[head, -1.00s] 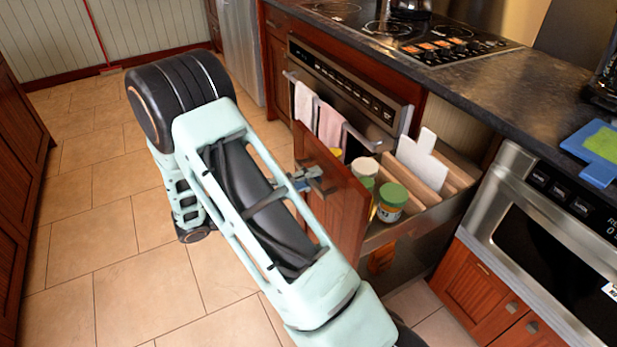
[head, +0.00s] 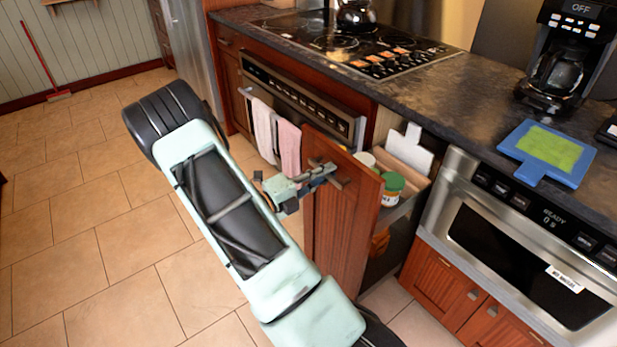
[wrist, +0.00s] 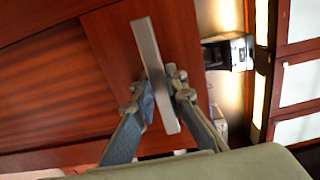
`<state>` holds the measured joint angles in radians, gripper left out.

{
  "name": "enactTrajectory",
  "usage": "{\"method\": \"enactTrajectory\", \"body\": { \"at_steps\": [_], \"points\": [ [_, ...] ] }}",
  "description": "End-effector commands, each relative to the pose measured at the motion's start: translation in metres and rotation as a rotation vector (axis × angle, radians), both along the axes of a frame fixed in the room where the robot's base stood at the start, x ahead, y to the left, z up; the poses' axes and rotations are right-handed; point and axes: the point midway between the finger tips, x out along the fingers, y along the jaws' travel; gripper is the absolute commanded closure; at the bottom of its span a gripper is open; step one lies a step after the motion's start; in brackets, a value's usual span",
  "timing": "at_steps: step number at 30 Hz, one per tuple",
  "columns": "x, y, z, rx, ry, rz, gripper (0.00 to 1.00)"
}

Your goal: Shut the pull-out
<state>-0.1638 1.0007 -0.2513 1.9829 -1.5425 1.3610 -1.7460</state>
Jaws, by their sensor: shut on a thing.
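The pull-out (head: 340,220) is a tall drawer with a reddish wood front, standing partly out from the counter between the oven and the microwave. Jars with green and white lids (head: 392,187) and a white board (head: 409,150) show inside it. Its bar handle (head: 326,174) is on the upper part of the front. My gripper (head: 318,174) is at this handle. In the wrist view, the two fingers (wrist: 158,98) are on either side of the grey handle bar (wrist: 152,65) and closed on it. The lower inside of the drawer is mostly hidden.
The oven with two hanging towels (head: 288,145) is left of the pull-out. A microwave (head: 520,240) is on its right. A blue board (head: 550,150) and a coffee maker (head: 560,60) stand on the counter. Tiled floor (head: 110,240) is clear at left.

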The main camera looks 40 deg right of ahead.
Motion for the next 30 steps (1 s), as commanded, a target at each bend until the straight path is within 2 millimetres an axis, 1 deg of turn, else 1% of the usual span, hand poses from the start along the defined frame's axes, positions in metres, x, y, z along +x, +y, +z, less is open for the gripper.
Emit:
{"method": "enactTrajectory", "body": {
  "at_steps": [1, 3, 21, 27, 30],
  "points": [
    [0.0, -0.012, 0.003, -0.004, 0.001, -0.004, 1.0],
    [0.0, -0.025, 0.003, -0.004, 0.001, -0.003, 1.0],
    [0.004, -0.139, 0.002, -0.005, 0.0, -0.002, 1.0],
    [0.006, -0.173, 0.002, -0.005, -0.001, -0.001, 1.0],
    [0.007, -0.187, 0.002, -0.004, -0.001, 0.0, 1.0]
  ]
}}
